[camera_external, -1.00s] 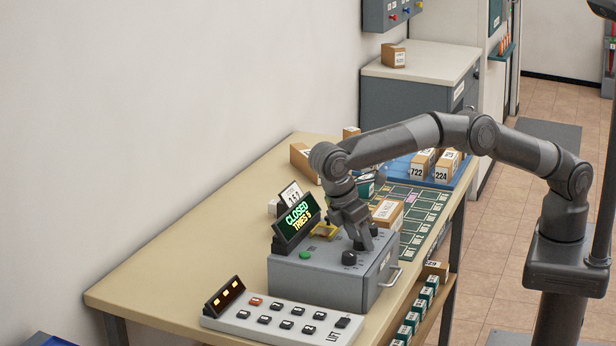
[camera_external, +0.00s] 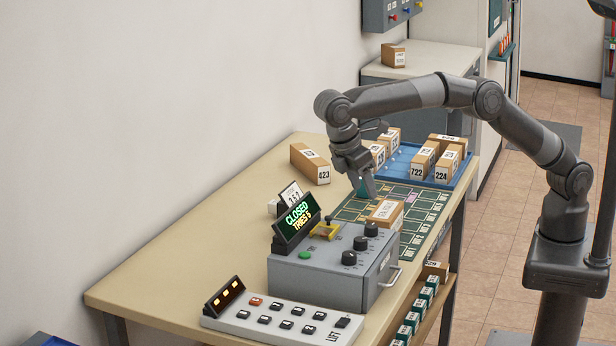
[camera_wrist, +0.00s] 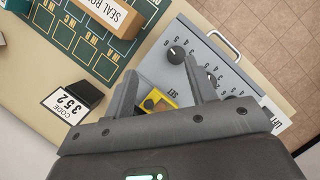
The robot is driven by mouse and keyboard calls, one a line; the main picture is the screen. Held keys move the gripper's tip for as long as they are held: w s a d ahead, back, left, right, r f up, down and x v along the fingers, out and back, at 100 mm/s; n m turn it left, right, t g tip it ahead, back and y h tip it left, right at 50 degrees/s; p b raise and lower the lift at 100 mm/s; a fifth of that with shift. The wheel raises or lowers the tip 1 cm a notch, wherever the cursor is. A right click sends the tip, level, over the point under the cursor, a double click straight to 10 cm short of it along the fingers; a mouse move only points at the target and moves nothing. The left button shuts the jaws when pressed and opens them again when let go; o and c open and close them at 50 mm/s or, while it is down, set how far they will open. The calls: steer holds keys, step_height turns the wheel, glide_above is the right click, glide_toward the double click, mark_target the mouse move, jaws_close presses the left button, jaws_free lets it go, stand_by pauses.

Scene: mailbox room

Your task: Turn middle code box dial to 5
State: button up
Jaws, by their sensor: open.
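The grey code box (camera_external: 320,280) stands on the table with three black dials in a row on its top. The middle dial (camera_external: 360,243) is uncovered in the external view; its setting is too small to read. In the wrist view the far dial (camera_wrist: 176,54) is clear, and a second dial (camera_wrist: 212,73) is partly hidden by a finger. The box's screen (camera_external: 298,218) reads CLOSED, with a tries count below. My gripper (camera_external: 366,190) is open and empty, above the table beyond the box, apart from the dials. Its fingers (camera_wrist: 163,85) frame the yellow SET part (camera_wrist: 158,100).
A card reading CODE 352 (camera_wrist: 68,102) stands by the box. A carton (camera_external: 386,212) sits on the green grid mat (camera_external: 420,200) just beyond it. A keypad (camera_external: 280,322) lies in front. A blue tray (camera_external: 400,165) holds several cartons. The table's left side is clear.

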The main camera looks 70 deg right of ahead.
steer(key=shift+w+d+r, duration=0.25)
steer(key=shift+d+r, duration=0.25)
steer(key=shift+d, duration=0.3)
steer(key=shift+w+d+r, duration=0.2)
steer(key=shift+d+r, duration=0.25)
steer(key=shift+d, duration=0.3)
steer(key=s+d+r+m+t+y, duration=0.1)
steer(key=s+d+r+m+t, duration=0.15)
steer(key=d+r, duration=0.65)
steer(key=s+d+r+m+t+y, duration=0.1)
steer(key=s+d+r+m+y, duration=0.15)
steer(key=d, duration=1.35)
steer(key=s+d+f+m+t, duration=0.2)
steer(key=s+d+f, duration=0.2)
steer(key=s+d, duration=0.4)
steer(key=s+d+f+m+t, duration=0.3)
steer(key=s+d+f, duration=0.2)
steer(key=s+d, duration=0.4)
steer(key=s, duration=0.3)
steer(key=shift+s+m, duration=0.15)
steer(key=shift+m, duration=0.15)
steer(key=shift+d, duration=0.1)
